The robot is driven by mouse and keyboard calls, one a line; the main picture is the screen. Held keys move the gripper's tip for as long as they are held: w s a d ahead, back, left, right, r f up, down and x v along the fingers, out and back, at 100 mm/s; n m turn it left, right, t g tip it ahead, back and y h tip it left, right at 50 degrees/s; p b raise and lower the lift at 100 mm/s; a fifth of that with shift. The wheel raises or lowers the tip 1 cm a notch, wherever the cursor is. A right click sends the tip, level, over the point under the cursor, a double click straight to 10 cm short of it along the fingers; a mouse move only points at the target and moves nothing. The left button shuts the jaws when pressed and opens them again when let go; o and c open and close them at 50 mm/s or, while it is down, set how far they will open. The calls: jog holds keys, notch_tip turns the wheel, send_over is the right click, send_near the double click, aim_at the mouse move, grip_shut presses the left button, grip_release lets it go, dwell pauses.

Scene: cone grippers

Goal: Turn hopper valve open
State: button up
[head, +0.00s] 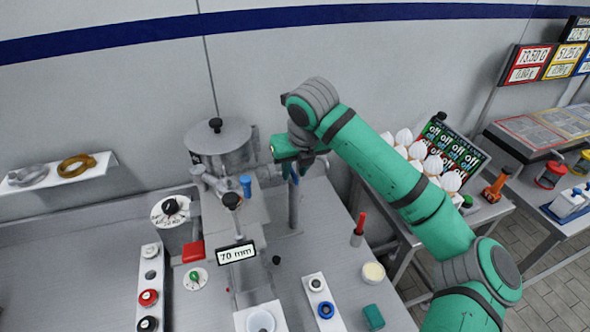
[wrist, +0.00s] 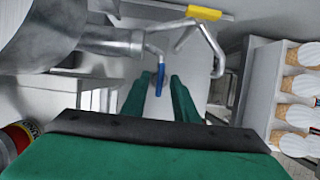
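The hopper (head: 220,148) is a grey lidded metal vessel with a black knob, at the back of the steel bench. In the wrist view its grey body (wrist: 60,30) fills the upper left, with a metal pipe running right. A blue valve lever (wrist: 160,77) hangs at the pipe's end and points towards my gripper. In the head view a bit of blue (head: 294,174) shows just under my gripper (head: 290,158). In the wrist view my two green fingers (wrist: 159,84) are open on either side of the lever, with visible gaps. Whether the lever is fully between them in depth is unclear.
A bent metal rod (wrist: 208,45) stands just beyond the right finger. A blue-capped part (head: 245,186) and a black knob lever (head: 232,201) stand left of my gripper. White-capped cones (head: 432,165) stand to the right. A "70 mm" display (head: 237,253) is in front.

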jog(key=shift+f, duration=0.15)
jog(key=shift+c, duration=0.7)
grip_shut()
